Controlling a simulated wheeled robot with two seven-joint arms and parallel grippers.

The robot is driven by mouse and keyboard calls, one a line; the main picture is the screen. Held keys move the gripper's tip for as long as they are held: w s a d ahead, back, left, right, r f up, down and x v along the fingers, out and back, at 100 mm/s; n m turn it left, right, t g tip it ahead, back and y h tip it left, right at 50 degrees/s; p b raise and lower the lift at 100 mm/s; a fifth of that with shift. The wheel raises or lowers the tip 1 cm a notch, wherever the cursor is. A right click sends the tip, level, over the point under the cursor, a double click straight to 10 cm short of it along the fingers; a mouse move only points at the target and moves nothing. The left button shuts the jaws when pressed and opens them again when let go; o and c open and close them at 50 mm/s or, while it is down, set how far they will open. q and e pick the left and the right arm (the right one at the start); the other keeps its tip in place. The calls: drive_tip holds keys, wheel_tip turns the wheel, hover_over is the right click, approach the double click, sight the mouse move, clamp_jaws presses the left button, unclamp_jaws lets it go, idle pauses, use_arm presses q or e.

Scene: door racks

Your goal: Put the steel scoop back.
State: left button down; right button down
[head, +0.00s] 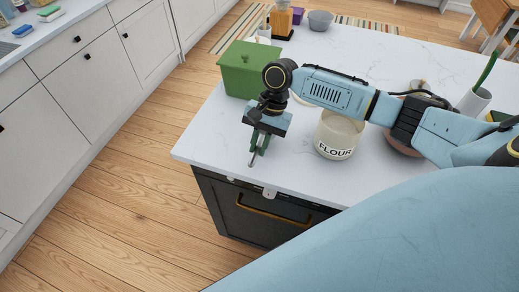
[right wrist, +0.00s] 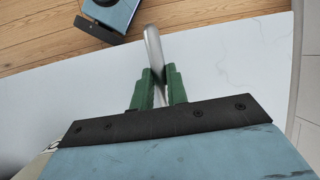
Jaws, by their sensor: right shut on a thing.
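My right gripper (head: 257,142) is over the front left part of the white counter, with its green fingers pointing down. It is shut on the steel scoop (head: 256,153), a thin silver piece below the fingers. In the right wrist view the green fingertips (right wrist: 160,85) pinch the scoop's shiny steel handle (right wrist: 153,50). The scoop's bowl is not clear in either view. A cream jar marked FLOUR (head: 340,133) stands to the right of the gripper. My left gripper is not in the head view.
A green lidded box (head: 245,70) stands just behind the gripper. Below the counter (head: 215,140) is a dark front with a brass bar (head: 272,213) and a small white fitting (head: 270,193) at its top edge. A white pot (head: 474,102) stands at the right.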

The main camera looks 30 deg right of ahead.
sight(261, 145)
drive_tip(key=shift+f, duration=1.4)
drive_tip(key=shift+f, duration=0.1)
drive_tip(key=c, duration=1.4)
unclamp_jaws()
drive_tip(key=v, duration=1.2)
drive_tip(key=shift+a, duration=0.1)
